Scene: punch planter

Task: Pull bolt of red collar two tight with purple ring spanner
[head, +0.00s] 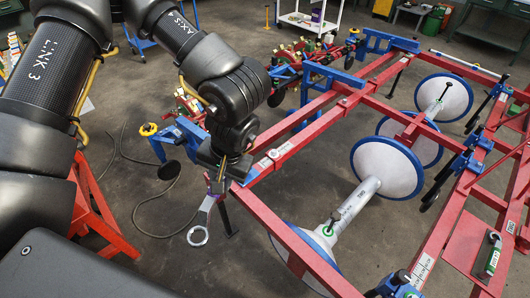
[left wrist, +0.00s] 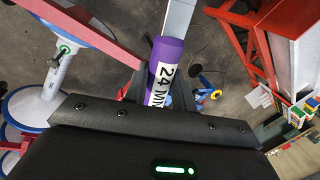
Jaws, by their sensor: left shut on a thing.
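My left gripper (head: 222,170) is shut on the purple ring spanner (head: 205,208), which hangs down from it with its silver ring end lowest and tilted left. In the left wrist view the spanner's purple grip (left wrist: 164,62) shows a white "24 MM" label, and its silver shank runs up out of the picture. The gripper is beside the near left corner of the red frame. The ring is in open air left of the frame, apart from any bolt that I can make out. I cannot tell which part is red collar two. My right gripper is not in view.
The red planter frame (head: 305,258) fills the right. A grey shaft (head: 359,201) with a green-ringed mark (head: 328,230) joins blue-rimmed white discs (head: 388,165). Blue brackets (head: 318,90) stand at the back.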

